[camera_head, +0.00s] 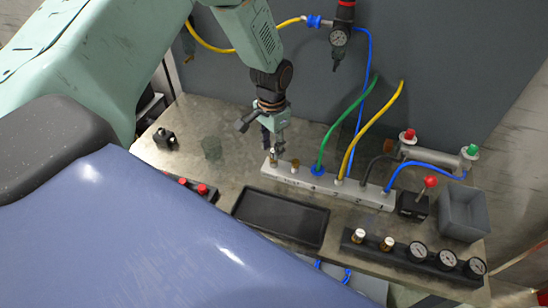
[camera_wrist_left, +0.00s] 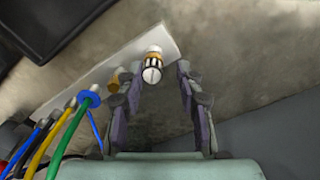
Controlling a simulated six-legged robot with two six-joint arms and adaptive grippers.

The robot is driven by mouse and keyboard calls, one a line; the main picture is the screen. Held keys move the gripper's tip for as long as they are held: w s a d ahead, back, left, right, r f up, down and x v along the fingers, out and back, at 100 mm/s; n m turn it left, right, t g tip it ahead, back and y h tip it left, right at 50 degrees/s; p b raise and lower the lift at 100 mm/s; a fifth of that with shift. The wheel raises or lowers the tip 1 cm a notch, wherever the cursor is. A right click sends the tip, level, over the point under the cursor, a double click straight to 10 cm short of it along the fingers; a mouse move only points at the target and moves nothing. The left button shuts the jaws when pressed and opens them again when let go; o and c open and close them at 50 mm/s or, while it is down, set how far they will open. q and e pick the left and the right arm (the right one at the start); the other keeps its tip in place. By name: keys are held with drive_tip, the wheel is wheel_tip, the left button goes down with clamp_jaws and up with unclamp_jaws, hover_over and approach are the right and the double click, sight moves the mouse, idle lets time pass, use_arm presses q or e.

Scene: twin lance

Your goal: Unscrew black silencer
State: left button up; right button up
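A small silencer (camera_wrist_left: 153,68) with dark, white and brass bands stands at the end of the white manifold (camera_wrist_left: 98,78). In the head view the manifold (camera_head: 300,182) lies on the metal bench, and the silencer (camera_head: 274,158) is at its left end, partly hidden by my gripper. My left gripper (camera_head: 271,148) points down just above that end. In the left wrist view its fingers (camera_wrist_left: 159,77) are spread on both sides of the silencer, with a visible gap; they do not appear to touch it. My right gripper is in neither view.
A brass fitting (camera_head: 295,166) stands beside the silencer on the manifold. A black tray (camera_head: 282,217) lies in front. A grey bin (camera_head: 464,212) and gauges (camera_head: 446,260) are at the right.

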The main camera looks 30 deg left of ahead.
use_arm(q)
drive_tip(key=m, duration=0.2)
drive_tip(key=m+b, duration=0.1)
drive_tip(key=m, duration=0.2)
drive_tip(key=shift+w+m, duration=0.2)
drive_tip(key=shift+m, duration=0.1)
drive_tip(key=shift+w+a+m, duration=0.1)
drive_tip(key=shift+a+m, duration=0.1)
drive_tip(key=shift+m, duration=0.9)
